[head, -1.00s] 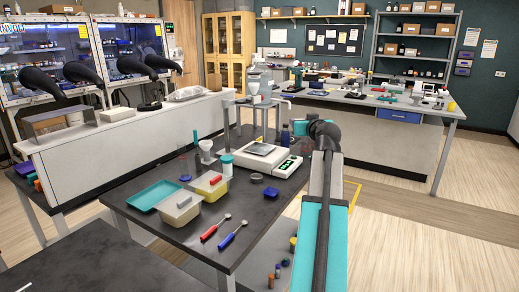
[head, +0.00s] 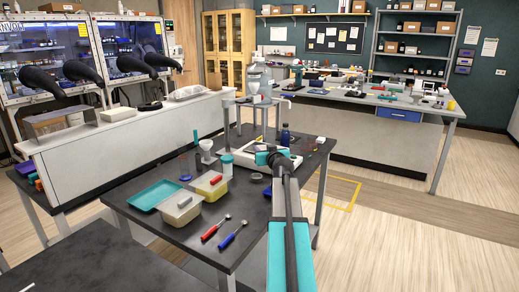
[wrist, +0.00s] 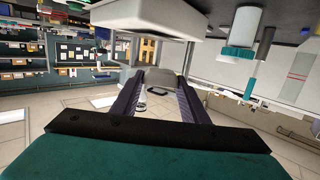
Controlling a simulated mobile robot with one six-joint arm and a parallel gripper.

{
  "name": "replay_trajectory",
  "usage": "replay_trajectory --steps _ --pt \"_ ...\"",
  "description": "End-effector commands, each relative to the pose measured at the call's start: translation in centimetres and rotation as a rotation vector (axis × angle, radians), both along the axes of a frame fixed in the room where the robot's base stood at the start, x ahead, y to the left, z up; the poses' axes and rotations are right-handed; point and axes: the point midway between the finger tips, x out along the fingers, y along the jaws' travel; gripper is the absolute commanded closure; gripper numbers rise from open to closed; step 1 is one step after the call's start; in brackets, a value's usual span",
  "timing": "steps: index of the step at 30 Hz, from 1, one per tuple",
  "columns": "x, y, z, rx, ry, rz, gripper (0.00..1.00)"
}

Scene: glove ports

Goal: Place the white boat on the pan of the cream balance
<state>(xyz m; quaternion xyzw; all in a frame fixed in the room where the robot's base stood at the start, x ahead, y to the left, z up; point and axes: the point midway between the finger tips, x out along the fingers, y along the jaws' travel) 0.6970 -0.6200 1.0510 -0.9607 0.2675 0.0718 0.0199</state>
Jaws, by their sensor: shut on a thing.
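The cream balance (head: 242,158) stands on the dark table, partly covered by my arm in the head view; its pan is hidden there. In the wrist view a pale body, which looks like the balance (wrist: 150,18), fills the top edge, seen upside down and close to my fingers. My gripper (wrist: 160,86) has both dark fingers closing on a pale greyish piece at their tips. This seems to be the white boat (wrist: 163,80), though its shape is hard to make out. In the head view my wrist hides the gripper and what it holds.
On the table are a teal tray (head: 153,197), a beige tub (head: 181,211), another tub (head: 207,187), a teal-lidded jar (head: 227,166), a funnel (head: 206,147), a dark blue bottle (head: 285,136), and red (head: 211,231) and blue (head: 232,236) handled spoons near the front edge.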

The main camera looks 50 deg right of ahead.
Motion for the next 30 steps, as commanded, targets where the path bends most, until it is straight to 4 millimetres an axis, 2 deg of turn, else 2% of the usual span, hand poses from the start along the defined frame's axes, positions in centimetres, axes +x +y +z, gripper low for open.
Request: replay_trajectory --steps 14,30 --pt "0.6 -0.6 0.0 0.001 0.000 0.000 0.80" --pt "5.0 -4.5 -0.4 0.001 0.001 0.000 0.80"
